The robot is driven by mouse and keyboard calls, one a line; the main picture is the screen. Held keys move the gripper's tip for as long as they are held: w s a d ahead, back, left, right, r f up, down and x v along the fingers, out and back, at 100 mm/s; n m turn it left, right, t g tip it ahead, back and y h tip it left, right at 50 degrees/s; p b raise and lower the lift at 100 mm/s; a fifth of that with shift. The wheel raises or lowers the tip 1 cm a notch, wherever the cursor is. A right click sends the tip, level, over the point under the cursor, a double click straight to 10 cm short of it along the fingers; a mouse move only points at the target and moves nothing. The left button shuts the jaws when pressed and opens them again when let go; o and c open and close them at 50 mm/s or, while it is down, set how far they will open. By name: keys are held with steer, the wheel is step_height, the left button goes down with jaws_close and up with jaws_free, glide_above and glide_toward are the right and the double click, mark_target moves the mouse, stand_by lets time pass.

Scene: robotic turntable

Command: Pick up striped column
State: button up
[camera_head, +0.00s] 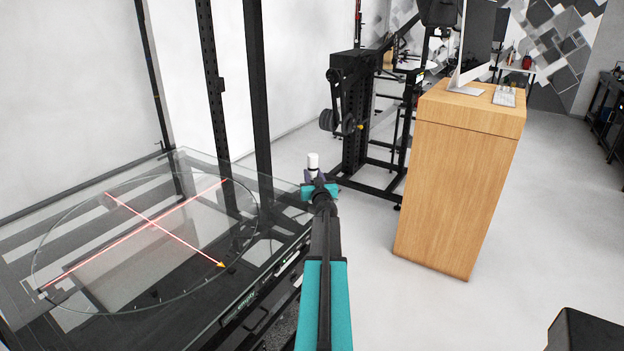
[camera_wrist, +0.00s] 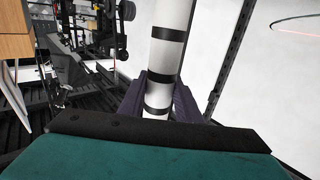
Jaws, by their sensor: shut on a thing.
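The striped column (camera_wrist: 167,62) is white with black bands. It stands up between the two dark fingers of my gripper (camera_wrist: 160,97) in the wrist view, and the fingers are closed on its lower part. In the head view the white top of the column (camera_head: 313,161) shows just above my gripper (camera_head: 317,178), at the end of my outstretched arm. The rest of the column is hidden there by the gripper. The glass turntable (camera_head: 90,294) lies to the left of the gripper, with red crossing lines on it and nothing standing on it.
A wooden cabinet (camera_head: 455,190) with a monitor and keyboard on top stands to the right. A black gym rack (camera_head: 356,120) is behind the gripper. Black upright posts (camera_head: 258,100) rise beside the turntable. Grey floor is open between the turntable and the cabinet.

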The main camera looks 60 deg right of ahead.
step_height(320, 180, up, 3)
steer(key=shift+f+p, duration=0.15)
steer(key=shift+p, duration=0.2)
steer(key=v, duration=1.6)
steer(key=shift+s+d+r, duration=0.15)
steer(key=shift+d+r, duration=0.05)
steer(key=shift+r, duration=0.25)
